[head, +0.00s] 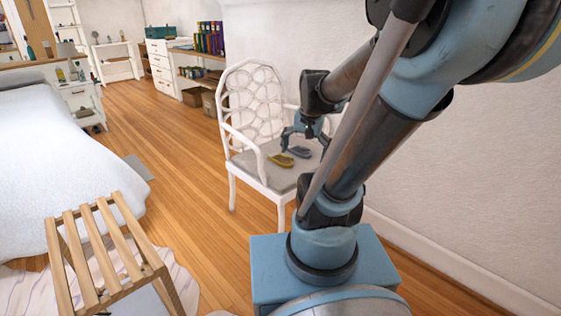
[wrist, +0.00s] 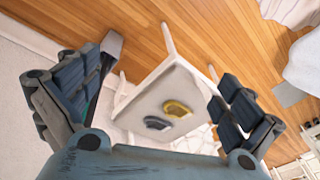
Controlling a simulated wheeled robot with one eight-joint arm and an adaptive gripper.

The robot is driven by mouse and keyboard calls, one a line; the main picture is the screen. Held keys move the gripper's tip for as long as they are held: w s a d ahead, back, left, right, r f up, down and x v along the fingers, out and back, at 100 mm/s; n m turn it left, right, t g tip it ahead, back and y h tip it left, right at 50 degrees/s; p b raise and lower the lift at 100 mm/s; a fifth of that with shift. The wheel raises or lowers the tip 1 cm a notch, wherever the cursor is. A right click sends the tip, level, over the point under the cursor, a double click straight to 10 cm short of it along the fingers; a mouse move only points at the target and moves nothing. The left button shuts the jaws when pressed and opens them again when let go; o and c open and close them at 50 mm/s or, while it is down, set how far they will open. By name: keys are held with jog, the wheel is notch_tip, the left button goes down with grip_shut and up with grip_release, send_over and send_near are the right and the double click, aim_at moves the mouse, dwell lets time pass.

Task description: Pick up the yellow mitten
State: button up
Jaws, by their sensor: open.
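The yellow mitten (head: 281,160) lies flat on the grey seat of a white armchair (head: 240,140). A grey-blue mitten (head: 300,152) lies beside it, to its right in the head view. In the wrist view the yellow mitten (wrist: 177,108) and the grey-blue mitten (wrist: 157,123) show on the seat between my fingers. My gripper (head: 300,140) is above the seat, near the mittens. It is open and empty in the wrist view (wrist: 165,85), its two fingers wide apart. It appears clear of both mittens.
The chair's armrests and openwork back stand around the seat. A white wall (head: 455,180) is to the right. A slatted wooden stool (head: 108,245) and a white bed (head: 60,165) are at left.

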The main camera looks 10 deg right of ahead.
jog(key=w+r+m, duration=0.2)
jog(key=w+m, duration=0.4)
jog(key=w, duration=0.5)
jog(key=m+t+y, duration=0.1)
jog(key=m+y, duration=0.1)
jog(key=m, duration=1.7)
send_over(284, 159)
jog(key=s+d, duration=0.4)
jog(key=s, duration=0.1)
notch_tip(284, 159, down, 17)
jog(key=shift+a+x, duration=0.15)
jog(key=shift+x, duration=3.85)
jog(key=shift+a+x, duration=0.1)
jog(key=shift+x, duration=3.9)
jog(key=shift+r, duration=0.1)
jog(key=c, duration=1.1)
